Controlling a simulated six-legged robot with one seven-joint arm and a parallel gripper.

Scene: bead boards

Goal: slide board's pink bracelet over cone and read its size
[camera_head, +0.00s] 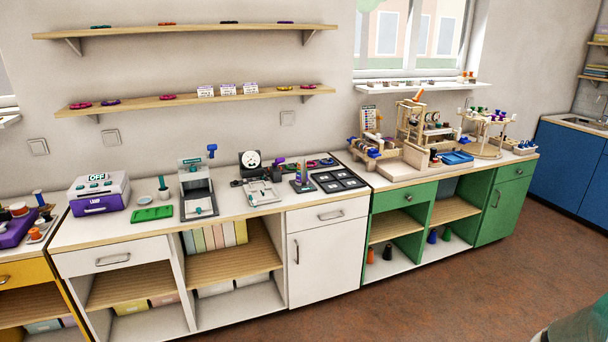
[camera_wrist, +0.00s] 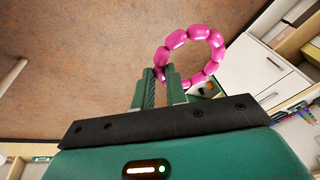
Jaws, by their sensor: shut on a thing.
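My gripper (camera_wrist: 161,74) is shut on a pink bracelet (camera_wrist: 176,39) of large rounded beads. The fingers pinch the ring at its lower left, and the rest stands out beyond the fingertips, with bare floor seen through it. In the head view the held bracelet and the fingertips are not in view. No size marks on the cone can be read.
Next to the cone are a dark panel with pale squares (camera_head: 338,181) and a round dial (camera_head: 251,160). Two wall shelves (camera_head: 195,98) hold small coloured rings and white cards. The brown floor (camera_head: 440,300) in front is clear.

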